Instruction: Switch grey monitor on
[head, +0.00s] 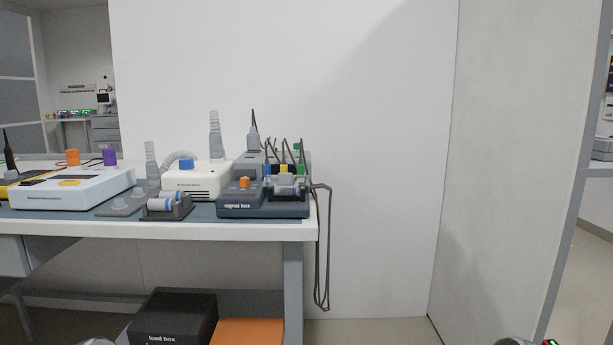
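I cannot make out a thing that is clearly the grey monitor. A dark grey signal box (236,209) stands at the right end of the bench, with an orange knob (244,182) on it. A grey unit (247,160) stands behind it, largely hidden by cables and coloured plugs. A small dark screen (104,98) shows far off through the opening at the left. Neither gripper shows; only small rounded grey parts, probably mine, show at the bottom edge.
The bench (170,229) also holds a pale blue-white box (72,192) and a cream unit (195,182) with a grey hose. Cables (327,250) hang off its right end. A black load box (172,316) and an orange box (249,331) sit below. A wall panel (520,160) stands right.

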